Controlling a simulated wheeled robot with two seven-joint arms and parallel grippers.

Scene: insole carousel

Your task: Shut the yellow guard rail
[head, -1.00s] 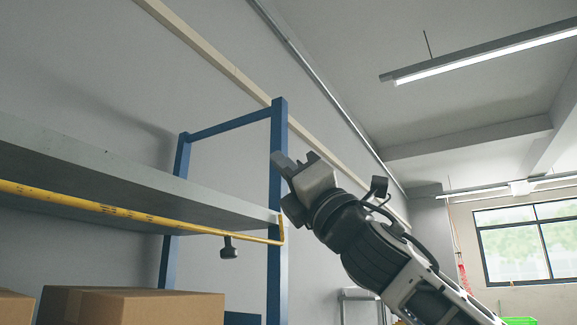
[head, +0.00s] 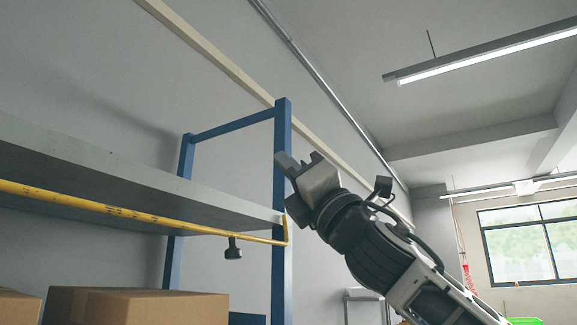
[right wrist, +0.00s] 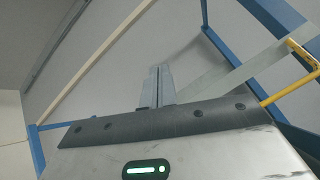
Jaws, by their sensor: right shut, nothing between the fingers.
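The yellow guard rail (head: 130,214) runs along the front of the grey shelf in the head view, from the left edge to a short upturned end by the blue post. Its bent end also shows at the right of the right wrist view (right wrist: 290,88). My right gripper (head: 297,160) is raised beside the blue post, above and a little right of the rail's end. It is shut and empty, and looks apart from the rail. The closed fingers (right wrist: 156,88) show in the right wrist view. My left gripper is not in view.
The grey shelf (head: 110,168) sits in a blue frame (head: 282,180). A small dark fitting (head: 233,250) hangs below the rail. Cardboard boxes (head: 150,305) stand lower left. A ceiling light (head: 490,55) is overhead, and a window (head: 520,245) is at the right.

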